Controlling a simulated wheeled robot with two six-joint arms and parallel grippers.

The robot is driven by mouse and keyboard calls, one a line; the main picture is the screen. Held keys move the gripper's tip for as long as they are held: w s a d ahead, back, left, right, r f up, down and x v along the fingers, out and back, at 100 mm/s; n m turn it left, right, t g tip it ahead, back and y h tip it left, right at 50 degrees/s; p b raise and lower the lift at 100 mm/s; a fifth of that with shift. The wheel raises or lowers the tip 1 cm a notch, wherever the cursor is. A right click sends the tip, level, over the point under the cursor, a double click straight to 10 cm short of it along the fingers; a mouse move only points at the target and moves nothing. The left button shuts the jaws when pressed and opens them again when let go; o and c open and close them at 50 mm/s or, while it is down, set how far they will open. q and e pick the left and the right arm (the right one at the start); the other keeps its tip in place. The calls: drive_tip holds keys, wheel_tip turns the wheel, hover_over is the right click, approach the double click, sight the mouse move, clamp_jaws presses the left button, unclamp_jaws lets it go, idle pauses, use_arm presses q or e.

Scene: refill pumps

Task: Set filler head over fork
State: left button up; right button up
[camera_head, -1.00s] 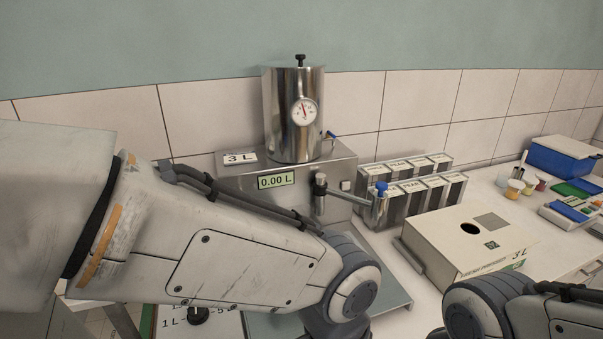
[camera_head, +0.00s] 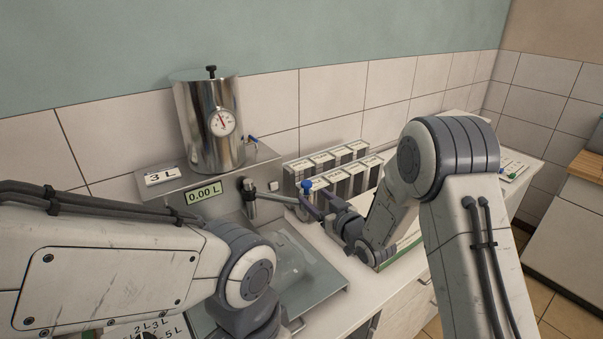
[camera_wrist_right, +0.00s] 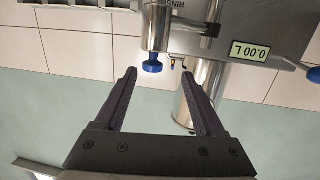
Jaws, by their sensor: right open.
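The filler head is a metal cylinder with a blue knob (camera_head: 307,185) at the end of a swing arm (camera_head: 276,197) on the dispenser. In the right wrist view, which is upside down, the metal filler head (camera_wrist_right: 157,30) and its blue knob (camera_wrist_right: 152,67) are just ahead of my fingertips. My right gripper (camera_head: 313,204) is open, and no object is held between its fingers (camera_wrist_right: 157,76). In the head view it is close beside the filler head; contact cannot be told. I cannot make out the fork. My left gripper is out of view; only its arm shows.
The dispenser (camera_head: 160,203) carries a steel tank (camera_head: 208,140) with a gauge and a "0.00 L" display (camera_head: 203,194). A grey tray (camera_head: 325,285) lies in front, partly behind my left arm.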

sight(304, 181)
drive_tip(key=shift+w+d+r+t+y, duration=0.25)
drive_tip(key=shift+w+d+t+y, duration=0.1)
drive_tip(key=shift+d+t, duration=0.15)
drive_tip(key=shift+w+a+r+p, duration=0.1)
drive_tip(key=shift+w+p, duration=0.15)
drive_tip(key=shift+p, duration=0.05)
drive_tip(key=p+x, duration=0.4)
drive_tip(key=x, duration=0.4)
drive_tip(key=shift+w+a+r, duration=0.1)
drive_tip(key=shift+w+a, duration=0.45)
drive_tip(key=shift+w, duration=0.25)
clamp_jaws()
